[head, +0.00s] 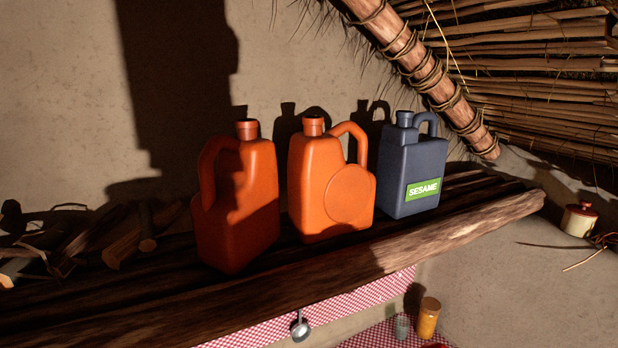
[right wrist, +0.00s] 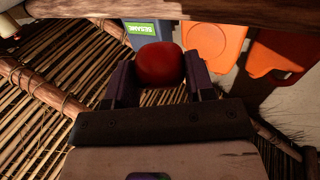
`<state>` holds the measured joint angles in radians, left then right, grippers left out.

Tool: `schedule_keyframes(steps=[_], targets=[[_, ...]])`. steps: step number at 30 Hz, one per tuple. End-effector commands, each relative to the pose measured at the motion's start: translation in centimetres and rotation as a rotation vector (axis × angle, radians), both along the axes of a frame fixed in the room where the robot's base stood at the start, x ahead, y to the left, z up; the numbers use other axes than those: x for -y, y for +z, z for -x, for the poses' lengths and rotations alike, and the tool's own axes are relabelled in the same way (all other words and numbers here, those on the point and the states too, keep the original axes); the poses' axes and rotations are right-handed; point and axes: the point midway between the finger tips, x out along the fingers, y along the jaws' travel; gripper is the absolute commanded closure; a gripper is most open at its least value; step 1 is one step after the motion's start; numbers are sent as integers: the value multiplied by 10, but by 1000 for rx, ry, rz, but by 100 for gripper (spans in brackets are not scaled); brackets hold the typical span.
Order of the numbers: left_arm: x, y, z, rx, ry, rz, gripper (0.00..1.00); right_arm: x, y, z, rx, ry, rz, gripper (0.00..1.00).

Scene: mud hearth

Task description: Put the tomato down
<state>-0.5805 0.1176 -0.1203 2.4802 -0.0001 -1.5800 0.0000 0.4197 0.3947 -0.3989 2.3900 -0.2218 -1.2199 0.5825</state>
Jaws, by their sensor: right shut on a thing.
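The tomato (right wrist: 159,64) is red and round and shows in the right wrist view. My right gripper (right wrist: 158,78) is shut on it, with one dark finger on each side. In that view the tomato overlaps the blue sesame jug and lies close to the wooden shelf edge in the picture; I cannot tell how far apart they are. Neither gripper shows in the head view, and my left gripper is in no view.
A wooden shelf (head: 400,255) holds two orange jugs (head: 240,215) and a blue sesame jug (head: 410,165). Firewood (head: 100,240) lies at the left. Below are a checked cloth (head: 375,335), a ladle (head: 300,328) and an orange jar (head: 428,318). A thatched roof (head: 540,70) slopes overhead.

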Motion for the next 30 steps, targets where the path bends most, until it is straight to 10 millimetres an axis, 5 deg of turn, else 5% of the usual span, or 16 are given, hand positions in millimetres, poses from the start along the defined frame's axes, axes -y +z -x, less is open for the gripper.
schedule_keyframes(steps=[9, 24, 30], targets=[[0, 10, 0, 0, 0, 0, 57, 5, -60, 15, -4, -6, -1, 74], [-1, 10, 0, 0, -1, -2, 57, 4, -76, 20, -13, -5, -1, 74], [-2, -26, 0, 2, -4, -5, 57, 5, -98, 16, -80, -6, -1, 74]])
